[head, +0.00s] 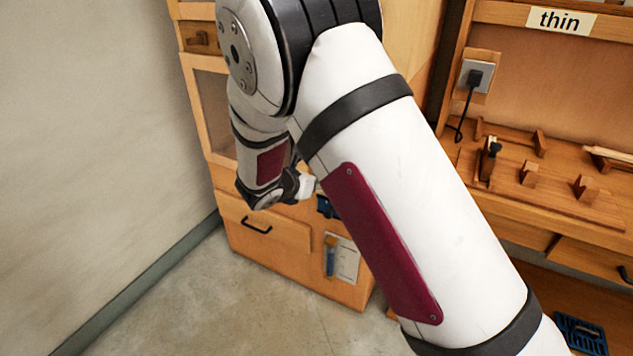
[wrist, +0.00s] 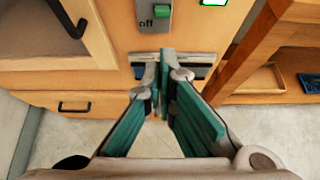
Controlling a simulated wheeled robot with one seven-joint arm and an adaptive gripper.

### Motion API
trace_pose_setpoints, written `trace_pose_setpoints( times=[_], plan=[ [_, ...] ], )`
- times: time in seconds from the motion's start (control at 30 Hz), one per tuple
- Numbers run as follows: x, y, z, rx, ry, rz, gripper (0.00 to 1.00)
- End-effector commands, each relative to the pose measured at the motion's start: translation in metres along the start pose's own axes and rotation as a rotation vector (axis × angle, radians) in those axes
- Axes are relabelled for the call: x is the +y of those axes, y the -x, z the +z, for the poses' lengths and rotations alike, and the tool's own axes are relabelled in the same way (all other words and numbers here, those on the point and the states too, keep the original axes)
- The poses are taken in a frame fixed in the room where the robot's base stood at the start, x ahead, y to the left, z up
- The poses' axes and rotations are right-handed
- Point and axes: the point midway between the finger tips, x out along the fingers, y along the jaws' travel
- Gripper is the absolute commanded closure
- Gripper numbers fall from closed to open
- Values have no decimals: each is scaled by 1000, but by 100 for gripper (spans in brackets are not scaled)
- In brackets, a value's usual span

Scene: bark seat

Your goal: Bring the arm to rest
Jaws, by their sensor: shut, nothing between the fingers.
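My arm fills the middle of the head view, rising from the lower right to a bend at the top and coming down to the wrist. In the wrist view my gripper (wrist: 163,68) is shut and empty, with its teal finger pads together. Its tips point at the front of a wooden cabinet (wrist: 110,78). A grey plate with a dark strip (wrist: 198,71) shows behind the tips; I cannot tell whether they touch it. In the head view the fingers are mostly hidden behind my arm.
A switch (wrist: 155,17) marked "off" sits above the fingertips. Drawers with black handles (wrist: 74,106) are at left. A wooden workbench (head: 560,200) with pegs and a "thin" label (head: 561,20) stands at right. A blue tray (head: 582,335) is below. Floor (head: 215,300) is clear at left.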

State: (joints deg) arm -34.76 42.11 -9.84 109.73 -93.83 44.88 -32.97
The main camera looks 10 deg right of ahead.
Motion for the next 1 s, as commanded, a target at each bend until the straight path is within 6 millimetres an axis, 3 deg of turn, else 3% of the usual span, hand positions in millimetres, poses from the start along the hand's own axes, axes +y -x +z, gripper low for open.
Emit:
trace_pose_setpoints(
  times=[0.27,0.43,0.57,0.7,0.83,1.0],
  plan=[
    [-1,0,1,0,-3,-2,100],
    [-25,8,25,5,-122,-53,100],
    [-72,27,63,17,-346,-150,100],
    [-134,57,94,38,-624,-276,100],
    [-190,90,109,60,-873,-391,100],
    [-254,138,111,98,-1184,-538,100]
  ],
)
